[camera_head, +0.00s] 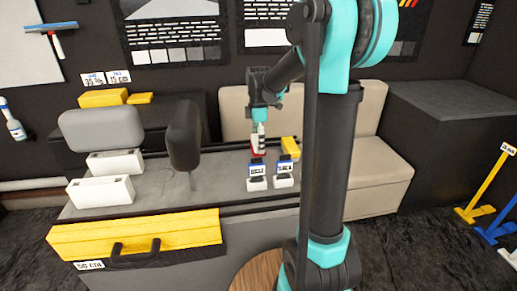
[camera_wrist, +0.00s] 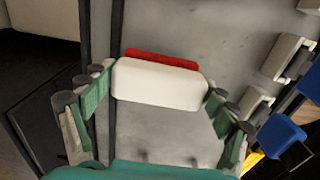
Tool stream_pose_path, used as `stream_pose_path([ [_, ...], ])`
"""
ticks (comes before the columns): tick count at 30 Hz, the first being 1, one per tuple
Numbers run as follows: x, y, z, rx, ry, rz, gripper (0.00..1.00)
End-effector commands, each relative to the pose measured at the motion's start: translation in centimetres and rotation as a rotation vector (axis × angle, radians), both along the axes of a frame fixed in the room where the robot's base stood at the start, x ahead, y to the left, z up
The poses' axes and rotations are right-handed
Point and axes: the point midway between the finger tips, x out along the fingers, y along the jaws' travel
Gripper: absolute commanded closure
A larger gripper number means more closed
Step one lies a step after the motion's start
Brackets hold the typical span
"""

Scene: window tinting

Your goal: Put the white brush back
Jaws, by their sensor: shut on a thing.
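My gripper (camera_head: 261,130) is low over the right part of the grey worktop (camera_head: 225,182). It is shut on the white brush, a white block with a red side, seen just below the fingers in the head view (camera_head: 259,146). In the wrist view the white brush (camera_wrist: 160,84) lies across between the green finger pads of my gripper (camera_wrist: 157,90), with its red edge on the far side. The worktop shows below it. I cannot tell whether the brush touches the worktop.
Small white holders with blue labels (camera_head: 257,182) stand close in front of the brush, near a yellow block (camera_head: 290,147). A black upright panel (camera_head: 184,134) and white boxes (camera_head: 101,190) stand to the left. A beige seat (camera_head: 378,172) is on the right.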

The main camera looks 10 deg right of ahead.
Motion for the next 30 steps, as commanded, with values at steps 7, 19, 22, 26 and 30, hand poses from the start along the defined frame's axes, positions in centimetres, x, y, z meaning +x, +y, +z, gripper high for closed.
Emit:
stream_pose_path([
  [7,0.0,0.0,-2.8,0.000,0.000,0.000,0.61],
  [19,0.0,0.0,-3.2,0.000,0.000,0.000,0.12],
  [22,0.0,0.0,-3.1,0.000,0.000,0.000,0.00],
  [26,0.0,0.0,-3.1,0.000,0.000,0.000,0.00],
  [30,0.0,0.0,-3.1,0.000,0.000,0.000,0.00],
])
